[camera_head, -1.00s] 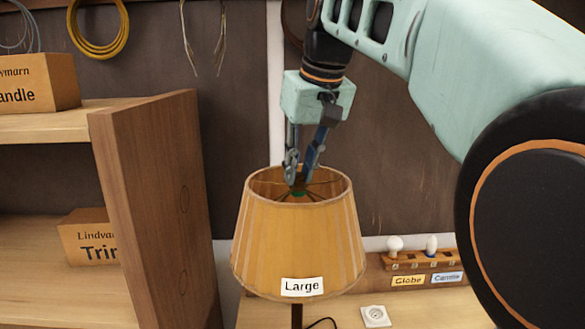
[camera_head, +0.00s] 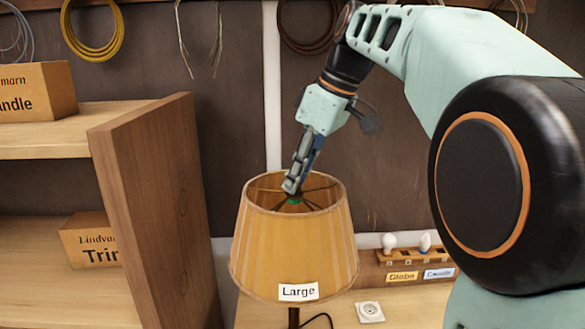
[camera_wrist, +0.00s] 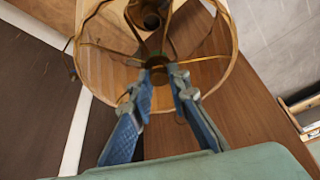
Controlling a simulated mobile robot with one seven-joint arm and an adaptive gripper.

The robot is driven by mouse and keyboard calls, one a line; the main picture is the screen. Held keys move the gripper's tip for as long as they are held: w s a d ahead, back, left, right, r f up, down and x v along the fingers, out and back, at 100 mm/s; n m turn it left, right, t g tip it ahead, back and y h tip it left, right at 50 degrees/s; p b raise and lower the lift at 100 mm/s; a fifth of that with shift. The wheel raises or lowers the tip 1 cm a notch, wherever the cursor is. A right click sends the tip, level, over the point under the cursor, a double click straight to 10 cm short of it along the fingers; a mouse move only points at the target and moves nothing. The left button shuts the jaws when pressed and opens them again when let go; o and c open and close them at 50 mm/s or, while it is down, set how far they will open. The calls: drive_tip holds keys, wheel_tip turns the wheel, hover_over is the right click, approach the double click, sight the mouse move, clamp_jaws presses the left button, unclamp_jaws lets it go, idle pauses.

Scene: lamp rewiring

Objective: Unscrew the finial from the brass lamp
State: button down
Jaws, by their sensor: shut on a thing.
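The lamp has a yellow pleated shade (camera_head: 295,255) labelled "Large", standing upright. Part of its dark stem (camera_head: 294,318) shows below, and the base is out of frame. The shade's wire spokes meet at the centre of its open top. My gripper (camera_head: 291,188) reaches down to that centre at a slant, and its fingers (camera_wrist: 158,71) are shut on the small dark-green finial (camera_wrist: 157,61). The fingers partly cover the finial. A little green also shows just below the fingertips in the head view. I cannot tell whether the finial is still seated on its thread.
A wooden shelf with a tall side panel (camera_head: 155,215) and labelled boxes stands at left. A rack with bulbs (camera_head: 410,262) and a white socket plate (camera_head: 370,312) are at right behind the shade. Coiled wires (camera_head: 93,30) hang on the wall.

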drive_tip(key=shift+n, duration=0.3)
drive_tip(key=n, duration=0.1)
drive_tip(key=n+g, duration=0.1)
drive_tip(key=n, duration=0.2)
drive_tip(key=shift+w+g+y, duration=0.25)
drive_tip(key=shift+g+y, duration=0.15)
drive_tip(key=n+g, duration=0.1)
drive_tip(key=n, duration=0.3)
drive_tip(key=c, duration=1.8)
unclamp_jaws()
drive_tip(key=shift+o, duration=0.2)
